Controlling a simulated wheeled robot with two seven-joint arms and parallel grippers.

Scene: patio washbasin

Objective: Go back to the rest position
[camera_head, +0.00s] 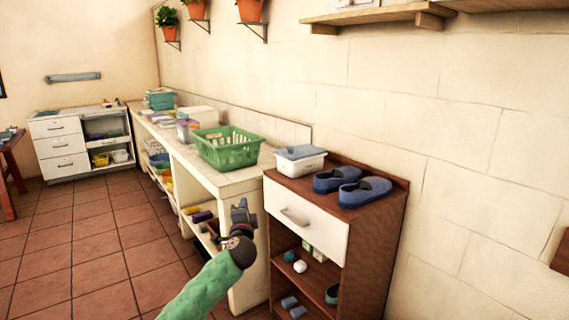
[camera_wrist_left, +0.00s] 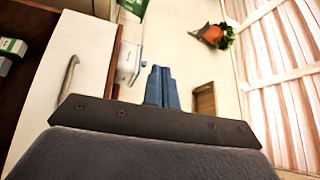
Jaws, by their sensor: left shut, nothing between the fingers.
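My left gripper (camera_head: 240,208) is on the end of my green arm, which comes in from the bottom of the head view. It is shut and empty, in the air to the left of the brown cabinet's white drawer (camera_head: 306,222). In the left wrist view its two blue fingers (camera_wrist_left: 161,88) lie together with nothing between them. The drawer's handle (camera_wrist_left: 68,84) shows at the left of that view. My right gripper is not in view.
The brown cabinet (camera_head: 365,225) carries blue slippers (camera_head: 364,191) and a lidded box (camera_head: 300,160). A green basket (camera_head: 227,148) stands on the long counter behind. Wall shelves (camera_head: 375,16) hang above. The tiled floor (camera_head: 90,245) at left is clear.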

